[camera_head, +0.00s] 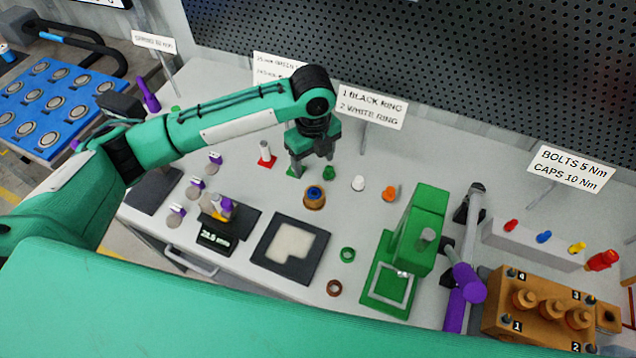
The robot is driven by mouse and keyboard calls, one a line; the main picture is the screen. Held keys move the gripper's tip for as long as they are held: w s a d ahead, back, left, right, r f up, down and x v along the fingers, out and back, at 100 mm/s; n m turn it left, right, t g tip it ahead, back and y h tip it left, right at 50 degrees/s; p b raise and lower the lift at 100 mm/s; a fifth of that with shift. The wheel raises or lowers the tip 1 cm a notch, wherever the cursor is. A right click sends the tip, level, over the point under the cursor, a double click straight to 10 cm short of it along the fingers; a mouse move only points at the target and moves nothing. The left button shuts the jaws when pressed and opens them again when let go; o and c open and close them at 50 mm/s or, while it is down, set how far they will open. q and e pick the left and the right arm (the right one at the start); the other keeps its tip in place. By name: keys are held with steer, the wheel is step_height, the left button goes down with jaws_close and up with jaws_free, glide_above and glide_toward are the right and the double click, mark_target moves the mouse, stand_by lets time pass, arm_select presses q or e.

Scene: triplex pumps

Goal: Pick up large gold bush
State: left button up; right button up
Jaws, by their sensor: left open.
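A gold-brown ring-shaped piece (315,199) with a blue inside stands on the grey workbench, near the middle of the view; it looks like the large gold bush. My left gripper (312,165) points down above the bench, just behind and slightly left of this piece. Its fingers are apart, and I see nothing held between them. The gripper and the gold piece look apart. My right gripper is not in view.
A white piece (358,183), an orange piece (389,193) and a small green piece (329,173) stand close by. A green press (420,235) stands to the right. A black tray (262,251) lies in front. A perforated panel (450,70) rises behind.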

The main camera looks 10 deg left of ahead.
arm_select(q)
steer(key=p, duration=0.1)
glide_above(314, 192)
step_height(314, 192, down, 6)
steer(key=shift+s+r, duration=0.1)
steer(key=shift+r, duration=0.1)
step_height(314, 192, down, 3)
steer(key=shift+r+p, duration=0.1)
steer(key=shift+p, duration=0.55)
step_height(314, 192, down, 4)
steer(key=shift+r+p, duration=0.15)
steer(key=shift+p, duration=0.65)
steer(key=shift+f, duration=0.5)
steer(key=c, duration=1.1)
steer(key=shift+c, duration=0.3)
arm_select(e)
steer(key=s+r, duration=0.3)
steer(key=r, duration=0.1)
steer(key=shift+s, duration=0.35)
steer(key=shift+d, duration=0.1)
